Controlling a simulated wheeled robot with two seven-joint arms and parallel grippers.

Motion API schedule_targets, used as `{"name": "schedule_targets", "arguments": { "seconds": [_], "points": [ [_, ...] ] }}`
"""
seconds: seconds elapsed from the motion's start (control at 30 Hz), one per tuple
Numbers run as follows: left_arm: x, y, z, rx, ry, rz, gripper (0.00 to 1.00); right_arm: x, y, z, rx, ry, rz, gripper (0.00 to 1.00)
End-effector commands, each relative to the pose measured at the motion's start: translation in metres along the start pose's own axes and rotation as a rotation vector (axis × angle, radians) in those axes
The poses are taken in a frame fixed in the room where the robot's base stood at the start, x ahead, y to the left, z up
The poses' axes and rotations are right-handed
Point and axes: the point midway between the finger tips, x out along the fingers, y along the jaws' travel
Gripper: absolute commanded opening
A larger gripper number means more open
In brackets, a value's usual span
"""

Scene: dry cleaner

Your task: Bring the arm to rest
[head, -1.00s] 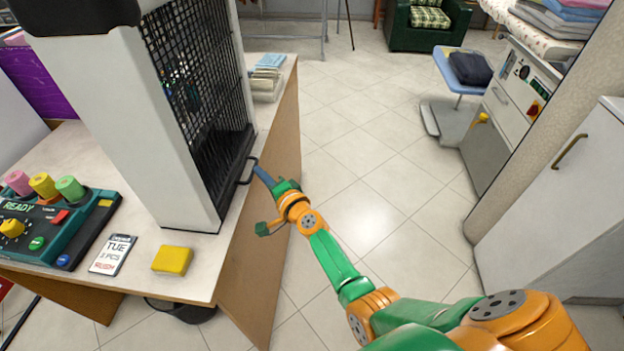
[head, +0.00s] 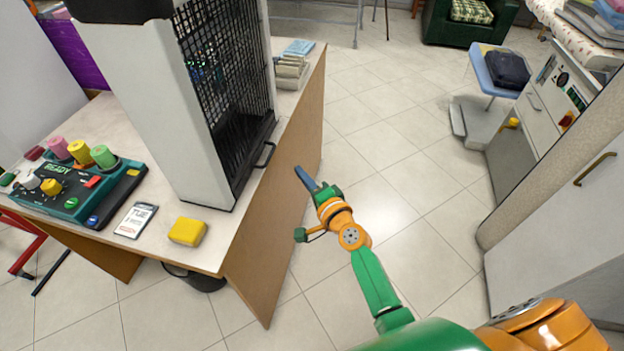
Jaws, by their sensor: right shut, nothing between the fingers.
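My right arm (head: 372,280), green and orange, reaches in from the lower right. Its gripper (head: 304,178) has blue fingers that are shut with nothing held. The gripper hangs over the floor, just right of the counter's side panel in the picture. It is apart from the black handle (head: 265,155) at the base of the mesh-fronted machine (head: 165,110). My left gripper does not show.
A white cabinet (head: 560,220) stands at the right. The tiled floor (head: 390,150) between is open.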

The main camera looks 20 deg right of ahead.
Motion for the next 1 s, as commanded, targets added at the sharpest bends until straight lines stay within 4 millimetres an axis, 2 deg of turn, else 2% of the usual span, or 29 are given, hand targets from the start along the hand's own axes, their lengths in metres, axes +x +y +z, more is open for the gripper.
{"name": "schedule_targets", "arguments": {
  "seconds": [0.1,0.2,0.37,0.43,0.47,0.57,0.6,0.67,0.7,0.77,0.8,0.9,1.0],
  "points": [
    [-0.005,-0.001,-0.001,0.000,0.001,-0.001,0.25,-0.022,0.000,0.000,-0.001,-0.001,0.002,0.00],
    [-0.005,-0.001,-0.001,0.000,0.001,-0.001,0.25,-0.033,0.000,0.000,0.000,0.000,0.002,0.00],
    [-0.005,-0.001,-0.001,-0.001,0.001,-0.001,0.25,-0.037,0.001,0.000,-0.002,-0.001,0.003,0.00],
    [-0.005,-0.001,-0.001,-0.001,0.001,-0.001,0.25,-0.038,0.015,0.005,-0.031,-0.012,0.039,0.00],
    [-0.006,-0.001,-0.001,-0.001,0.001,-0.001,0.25,-0.039,0.028,0.009,-0.062,-0.023,0.073,0.00],
    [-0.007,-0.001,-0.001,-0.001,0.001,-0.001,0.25,-0.058,0.105,0.033,-0.241,-0.109,0.269,0.00],
    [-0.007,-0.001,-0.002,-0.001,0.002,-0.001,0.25,-0.074,0.144,0.044,-0.340,-0.166,0.364,0.00],
    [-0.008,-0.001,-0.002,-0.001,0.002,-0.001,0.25,-0.106,0.199,0.060,-0.493,-0.271,0.499,0.00],
    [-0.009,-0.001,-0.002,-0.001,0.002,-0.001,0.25,-0.132,0.233,0.069,-0.595,-0.351,0.579,0.00],
    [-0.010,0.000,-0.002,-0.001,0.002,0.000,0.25,-0.176,0.278,0.079,-0.745,-0.485,0.687,0.00],
    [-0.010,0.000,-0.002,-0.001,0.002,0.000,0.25,-0.208,0.304,0.084,-0.839,-0.581,0.748,0.00],
    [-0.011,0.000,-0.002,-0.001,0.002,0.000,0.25,-0.283,0.350,0.089,-1.035,-0.814,0.854,0.00],
    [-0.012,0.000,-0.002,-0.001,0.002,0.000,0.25,-0.339,0.374,0.087,-1.165,-0.996,0.904,0.00]
  ]
}}
